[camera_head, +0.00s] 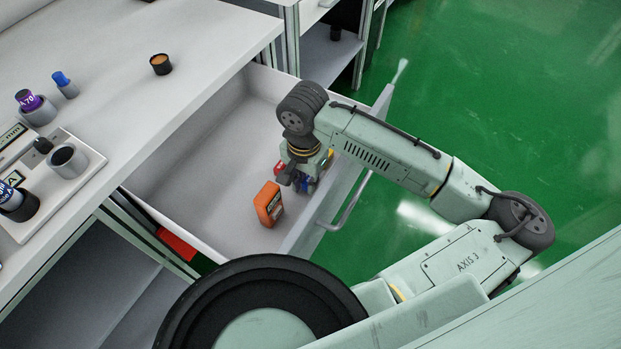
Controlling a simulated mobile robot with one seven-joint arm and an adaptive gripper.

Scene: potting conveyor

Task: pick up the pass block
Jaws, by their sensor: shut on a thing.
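My gripper (301,182) points down inside the open white drawer, near its right front side. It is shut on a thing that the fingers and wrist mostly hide. Small blue (309,186) and red (279,167) patches show around the fingers; I cannot tell which belong to the held thing. I cannot make out for certain which thing is the pass block. An orange block (268,204) with a dark face is just left of and below my gripper in the picture; I cannot tell whether they touch.
The drawer (190,165) is otherwise bare on its left. Its front with a bar handle (352,203) is close right of my gripper. The white worktop (120,85) overhangs the left, with a small dark pot (161,64), cylinders and a gauge plate (85,175).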

